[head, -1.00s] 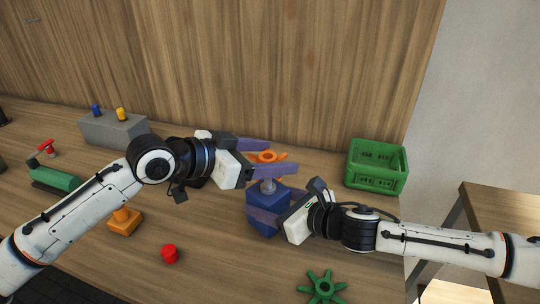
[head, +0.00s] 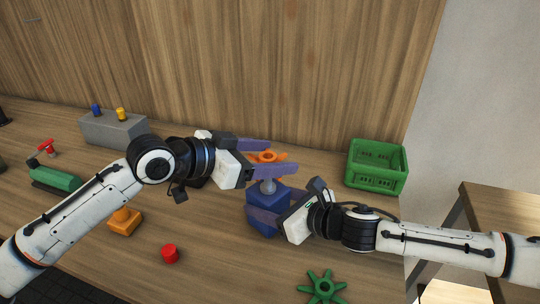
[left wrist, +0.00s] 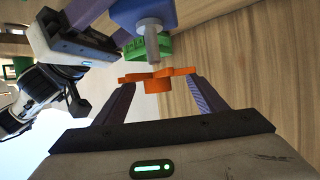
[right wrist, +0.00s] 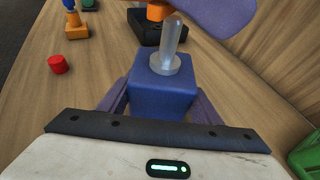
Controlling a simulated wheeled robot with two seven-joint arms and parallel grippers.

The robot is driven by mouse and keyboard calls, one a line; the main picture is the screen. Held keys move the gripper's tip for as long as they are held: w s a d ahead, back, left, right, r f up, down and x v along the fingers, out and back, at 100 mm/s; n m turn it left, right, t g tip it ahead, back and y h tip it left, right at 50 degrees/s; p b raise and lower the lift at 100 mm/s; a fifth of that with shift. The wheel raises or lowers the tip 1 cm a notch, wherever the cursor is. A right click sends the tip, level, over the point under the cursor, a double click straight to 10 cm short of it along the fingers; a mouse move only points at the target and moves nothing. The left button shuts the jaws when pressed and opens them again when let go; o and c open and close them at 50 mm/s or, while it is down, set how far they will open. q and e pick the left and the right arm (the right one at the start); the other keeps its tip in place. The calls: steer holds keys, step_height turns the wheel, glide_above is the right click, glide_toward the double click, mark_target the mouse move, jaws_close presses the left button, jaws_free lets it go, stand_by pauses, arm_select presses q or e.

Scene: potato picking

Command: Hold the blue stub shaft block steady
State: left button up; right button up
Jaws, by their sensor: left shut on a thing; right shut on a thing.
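The blue stub shaft block (head: 268,203) stands on the table with its grey shaft (right wrist: 168,52) pointing up. My right gripper (head: 263,216) is shut on the block, with a finger on either side; the fingers also show in the right wrist view (right wrist: 162,100). My left gripper (head: 284,157) is shut on an orange spoked part (left wrist: 158,78) with a round hub. It holds the part above and behind the shaft, apart from it as seen in the left wrist view. One purple finger hides some of the part in the head view.
A green crate (head: 376,181) stands at the back right. A green spoked wheel (head: 321,287), a red cylinder (head: 170,254) and an orange block (head: 124,223) lie in front. A grey block (head: 113,131) with blue and yellow pegs stands at the back left.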

arm_select(q)
steer(key=shift+f, duration=2.8)
steer(key=o, duration=1.1)
steer(key=shift+f, duration=0.1)
steer(key=shift+o, duration=0.2)
steer(key=shift+a, duration=0.1)
steer(key=v, duration=1.2)
arm_select(e)
steer(key=o, duration=1.6)
steer(key=shift+d, duration=0.1)
